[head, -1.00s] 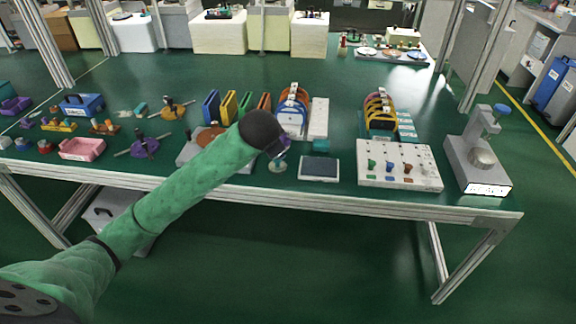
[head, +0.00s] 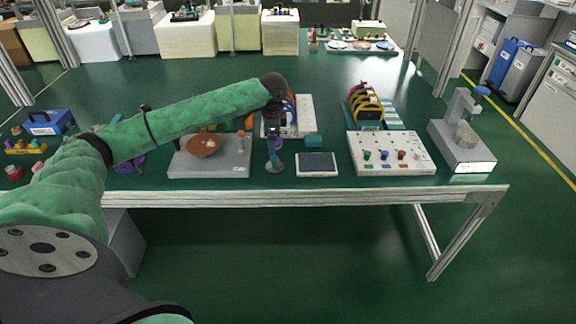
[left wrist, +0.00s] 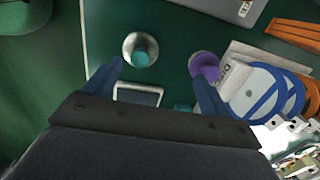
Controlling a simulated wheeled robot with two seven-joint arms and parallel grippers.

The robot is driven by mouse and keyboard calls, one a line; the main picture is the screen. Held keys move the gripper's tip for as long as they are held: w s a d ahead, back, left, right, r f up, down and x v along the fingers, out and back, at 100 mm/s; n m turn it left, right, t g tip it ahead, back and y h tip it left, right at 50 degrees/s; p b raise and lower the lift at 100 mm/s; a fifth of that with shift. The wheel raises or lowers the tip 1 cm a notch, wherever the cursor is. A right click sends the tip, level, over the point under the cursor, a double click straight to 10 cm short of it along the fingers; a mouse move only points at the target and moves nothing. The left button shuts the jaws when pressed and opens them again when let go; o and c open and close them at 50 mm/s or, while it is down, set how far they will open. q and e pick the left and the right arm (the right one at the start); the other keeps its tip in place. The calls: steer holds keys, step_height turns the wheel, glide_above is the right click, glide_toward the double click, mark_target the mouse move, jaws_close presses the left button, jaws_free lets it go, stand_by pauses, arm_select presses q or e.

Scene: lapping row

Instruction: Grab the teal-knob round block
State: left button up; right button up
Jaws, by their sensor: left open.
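The teal-knob round block (head: 275,168) stands on the green bench between the grey plate and the dark-screened pad. In the left wrist view the round block (left wrist: 140,50) shows its pale round base and teal knob. It lies just beyond the fingertips, nearer the left finger. My left gripper (head: 272,147) is open and points down above the block, partly covering it in the head view. In the left wrist view my left gripper (left wrist: 157,70) has its blue fingers spread, with nothing held. My right gripper is not in view.
A dark-screened pad (head: 317,164) and a teal block (head: 313,141) sit right of the round block. The grey plate (head: 235,168) with a brown disc is to its left. A purple-topped piece (left wrist: 205,66) is near the right finger. A white knob board (head: 420,163) stands farther right.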

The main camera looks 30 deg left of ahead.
mark_target(274, 158)
arm_select(q)
steer(key=shift+s+d+f+m+h, duration=0.1)
steer(key=shift+d+f+m+h, duration=0.15)
steer(key=shift+d+m, duration=0.2)
steer(key=shift+s+d+r+m+g+h, duration=0.1)
steer(key=shift+s+d+m+g+h, duration=0.15)
steer(key=shift+d+m+g, duration=0.1)
steer(key=shift+d+m, duration=0.15)
steer(key=shift+m, duration=0.25)
step_height(274, 158, down, 2)
steer(key=shift+s+f+p, duration=0.1)
steer(key=shift+f+p, duration=0.35)
steer(key=shift+f, duration=0.2)
steer(key=f, duration=0.1)
steer(key=f+p, duration=0.1)
steer(key=f, duration=0.1)
steer(key=shift+s+f, duration=0.15)
steer(key=shift+s, duration=0.2)
steer(key=shift+f, duration=0.65)
steer(key=shift+c, duration=0.4)
steer(key=c, duration=1.1)
steer(key=shift+r, duration=0.1)
steer(key=shift+c, duration=0.3)
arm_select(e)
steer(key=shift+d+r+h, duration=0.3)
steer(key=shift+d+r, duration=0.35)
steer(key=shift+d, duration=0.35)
